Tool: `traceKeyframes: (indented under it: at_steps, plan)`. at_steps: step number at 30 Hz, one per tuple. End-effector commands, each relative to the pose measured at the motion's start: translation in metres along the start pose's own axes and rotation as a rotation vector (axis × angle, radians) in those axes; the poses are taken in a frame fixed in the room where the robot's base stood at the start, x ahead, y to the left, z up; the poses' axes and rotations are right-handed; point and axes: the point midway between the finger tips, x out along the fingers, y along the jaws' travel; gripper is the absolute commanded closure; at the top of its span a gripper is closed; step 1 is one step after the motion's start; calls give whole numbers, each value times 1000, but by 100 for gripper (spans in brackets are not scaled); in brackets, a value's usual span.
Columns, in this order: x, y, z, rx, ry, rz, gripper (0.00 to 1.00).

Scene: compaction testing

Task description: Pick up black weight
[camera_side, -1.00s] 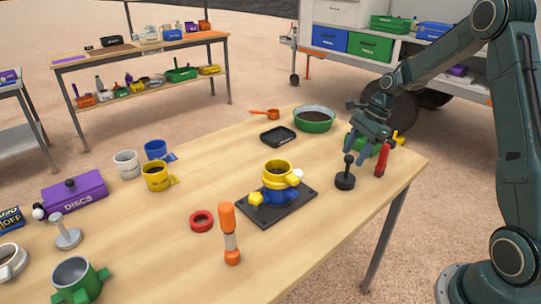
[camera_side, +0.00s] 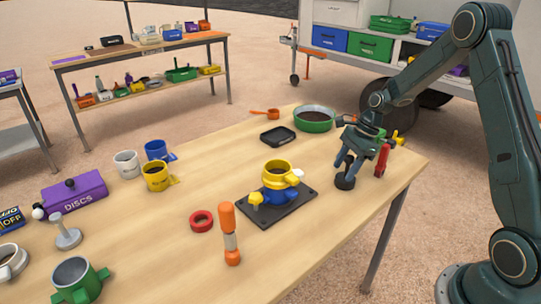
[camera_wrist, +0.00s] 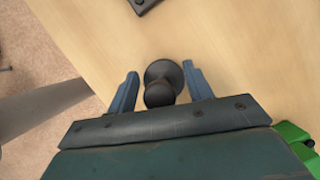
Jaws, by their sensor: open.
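The black weight (camera_side: 345,182) is a round disc with a knobbed stem, standing upright on the wooden table near its right edge. In the side view my gripper (camera_side: 347,168) has come down over it and its fingers hide the stem. In the wrist view the weight (camera_wrist: 160,80) sits between the two blue fingers of my gripper (camera_wrist: 162,88). The fingers are open, one on each side of the knob, with a visible gap on both sides.
A red-handled tool (camera_side: 382,160) stands close to the right of my gripper. A black plate (camera_side: 300,207) with a yellow and blue mould (camera_side: 278,178) lies to the left. A green bowl (camera_side: 314,120) and a black tray (camera_side: 278,136) are behind.

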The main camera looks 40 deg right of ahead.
Motion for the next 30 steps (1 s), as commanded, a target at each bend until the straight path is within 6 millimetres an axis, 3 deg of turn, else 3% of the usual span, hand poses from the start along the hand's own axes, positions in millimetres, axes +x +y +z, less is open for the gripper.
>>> traceKeyframes:
  at_steps: [10,18,30]
  plan:
    - [0,0,0,0,0,0,49]
    - [0,0,0,0,0,0,100]
    - [-5,-1,2,-1,-1,-3,100]
